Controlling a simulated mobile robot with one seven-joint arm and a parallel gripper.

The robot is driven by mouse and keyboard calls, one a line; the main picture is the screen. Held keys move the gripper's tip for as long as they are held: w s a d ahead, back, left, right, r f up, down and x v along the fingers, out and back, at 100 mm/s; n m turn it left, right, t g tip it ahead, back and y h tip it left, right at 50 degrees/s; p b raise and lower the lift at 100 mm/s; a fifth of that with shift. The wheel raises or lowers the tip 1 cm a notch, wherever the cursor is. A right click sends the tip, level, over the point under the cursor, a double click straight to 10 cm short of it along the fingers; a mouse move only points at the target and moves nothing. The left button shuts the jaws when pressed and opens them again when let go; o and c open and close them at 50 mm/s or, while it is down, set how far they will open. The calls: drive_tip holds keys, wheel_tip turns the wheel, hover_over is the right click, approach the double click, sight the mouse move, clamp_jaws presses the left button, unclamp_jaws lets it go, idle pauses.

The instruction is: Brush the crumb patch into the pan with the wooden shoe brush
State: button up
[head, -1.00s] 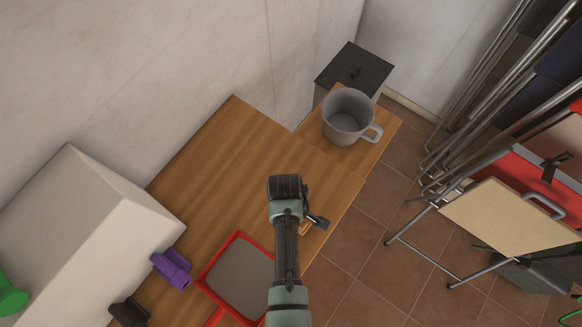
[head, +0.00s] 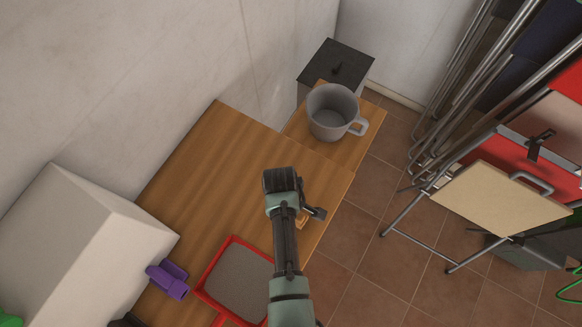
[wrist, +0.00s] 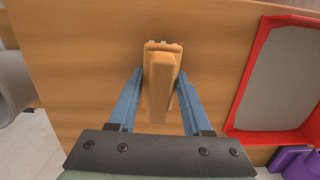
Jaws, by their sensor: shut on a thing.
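The wooden shoe brush (wrist: 161,85) is light orange-brown and sits between the two blue fingers of my gripper (wrist: 160,103) in the wrist view. My gripper (head: 306,216) is shut on it, over the wooden table near its right edge in the head view. Only a small bit of the brush (head: 301,221) shows there, behind my arm. The pan (head: 238,282) has a red rim and a grey inside and lies on the table, left of my arm and partly hidden by it. It also shows at the right of the wrist view (wrist: 285,85). I cannot make out the crumb patch.
The wooden table (head: 215,165) is bare behind the pan. A grey mug (head: 334,113) stands on a wooden surface at the far end. A purple object (head: 168,280) lies left of the pan, beside a pale box (head: 85,240). A folding table (head: 495,200) stands at the right.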

drive_tip(key=shift+s, duration=0.1)
drive_tip(key=shift+s+d+p, duration=0.25)
drive_tip(key=shift+d+p, duration=0.15)
drive_tip(key=shift+d, duration=0.1)
drive_tip(key=shift+w+a+b, duration=0.45)
drive_tip(key=shift+w+a, duration=0.25)
drive_tip(key=shift+a, duration=0.3)
drive_tip(key=shift+s+d+p, duration=0.65)
drive_tip(key=shift+s+d, duration=0.15)
drive_tip(key=shift+d, duration=0.2)
drive_tip(key=shift+w+a+f+b, duration=0.1)
drive_tip(key=shift+w+a+b, duration=0.3)
drive_tip(key=shift+w+a, duration=0.5)
drive_tip(key=shift+s+d+p, duration=0.65)
drive_tip(key=shift+s+d, duration=0.25)
drive_tip(key=shift+w+a, duration=0.35)
drive_tip(key=shift+a, duration=0.15)
